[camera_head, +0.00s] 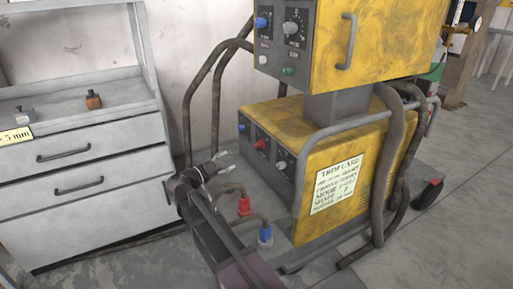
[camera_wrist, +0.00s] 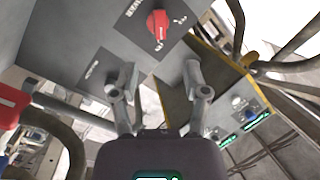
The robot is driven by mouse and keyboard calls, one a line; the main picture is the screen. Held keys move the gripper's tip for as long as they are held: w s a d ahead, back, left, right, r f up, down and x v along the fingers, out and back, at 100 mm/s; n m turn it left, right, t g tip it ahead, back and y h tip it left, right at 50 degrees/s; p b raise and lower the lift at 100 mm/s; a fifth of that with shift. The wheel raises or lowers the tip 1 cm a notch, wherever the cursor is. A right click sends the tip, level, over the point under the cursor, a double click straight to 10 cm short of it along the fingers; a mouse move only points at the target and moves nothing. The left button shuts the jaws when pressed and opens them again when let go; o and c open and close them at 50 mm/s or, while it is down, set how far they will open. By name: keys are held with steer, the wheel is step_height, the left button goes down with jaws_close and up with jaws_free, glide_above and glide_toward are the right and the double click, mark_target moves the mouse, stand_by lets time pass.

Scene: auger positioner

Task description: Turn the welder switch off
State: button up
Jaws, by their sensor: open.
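The welder (camera_head: 345,150) is a yellow machine with a grey front panel. A red switch (camera_head: 262,143) sits on its lower panel between a blue knob (camera_head: 242,129) and a pale knob (camera_head: 281,165). In the wrist view the red switch (camera_wrist: 158,24) is at the top, its small lettering unreadable. My gripper (camera_head: 224,164) is in front of and left of the lower panel, apart from the switch. In the wrist view my gripper (camera_wrist: 161,72) is open, with nothing between its fingers. The left finger partly covers another label and control on the panel.
Red (camera_head: 244,206) and blue (camera_head: 265,235) cable plugs stand below the panel. Thick hoses (camera_head: 215,90) loop at the welder's left and right sides. A grey drawer cabinet (camera_head: 85,165) stands at left.

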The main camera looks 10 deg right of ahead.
mark_target(255, 146)
steer(key=shift+x, duration=6.8)
steer(key=shift+c, duration=0.2)
jaws_close()
